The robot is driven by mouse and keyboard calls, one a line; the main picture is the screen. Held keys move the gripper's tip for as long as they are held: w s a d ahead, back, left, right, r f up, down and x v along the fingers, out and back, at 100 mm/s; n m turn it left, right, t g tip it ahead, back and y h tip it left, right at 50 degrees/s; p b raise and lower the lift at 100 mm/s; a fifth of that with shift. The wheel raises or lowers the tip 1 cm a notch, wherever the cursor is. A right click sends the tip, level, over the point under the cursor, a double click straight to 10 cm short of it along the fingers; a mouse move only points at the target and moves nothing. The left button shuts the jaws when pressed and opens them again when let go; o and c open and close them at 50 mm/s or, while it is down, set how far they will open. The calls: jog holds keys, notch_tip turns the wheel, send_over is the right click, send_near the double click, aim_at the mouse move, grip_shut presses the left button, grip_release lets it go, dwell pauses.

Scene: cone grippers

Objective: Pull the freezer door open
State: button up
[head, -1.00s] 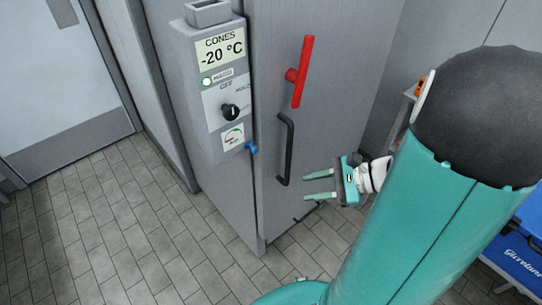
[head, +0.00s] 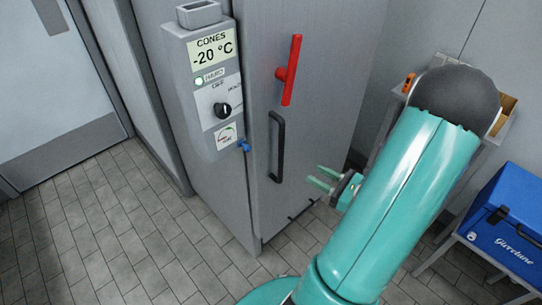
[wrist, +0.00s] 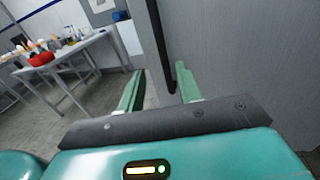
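The freezer door (head: 325,130) is a grey panel, and it looks closed. A black upright bar handle (head: 276,147) and a red lever (head: 290,72) are fixed on it. My gripper (head: 319,177) is open and empty, to the right of the handle's lower end in the head view. In the wrist view the handle (wrist: 160,40) runs down between the directions of my two fingers, with its lower end close to the right finger. I cannot tell whether they touch. Part of my wrist is hidden behind my arm in the head view.
A control box (head: 206,95) with a dial and a -20 °C display sits left of the door. A blue cooler (head: 512,222) on a stand is at the right. The tiled floor (head: 130,230) at the left is clear. The wrist view shows a cluttered table (wrist: 75,60).

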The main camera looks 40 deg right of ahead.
jog(key=x, duration=1.3)
jog(key=shift+w+f, duration=0.1)
jog(key=shift+w, duration=0.15)
grip_shut()
